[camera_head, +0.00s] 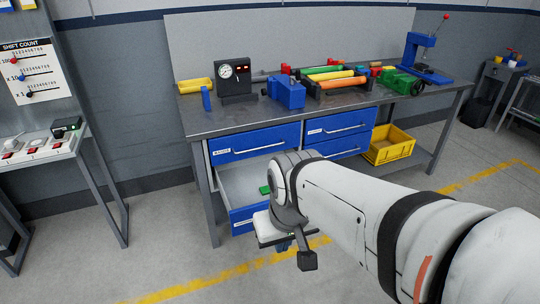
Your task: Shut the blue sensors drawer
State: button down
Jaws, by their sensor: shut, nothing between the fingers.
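An open drawer (243,217) with a blue front and a pale grey inside sticks out of the workbench's left drawer column, below a closed blue drawer (255,142). A small green item lies inside it. The label on the open front is too small to read. My gripper (285,242) is at the right part of the open drawer's front, shut and empty. My wrist and arm hide the drawer's right side and part of its front. I cannot tell whether my gripper touches the front.
The workbench (205,118) carries a gauge box (236,80), a blue vise-like block (286,92), coloured rollers and a blue press (420,55). Closed blue drawers (340,124) and a yellow bin (388,146) are to the right. A switch stand (40,148) is at left. Floor in front is clear.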

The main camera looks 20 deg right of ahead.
aim_at(238, 182)
jog(key=i, duration=1)
jog(key=u, duration=0.05)
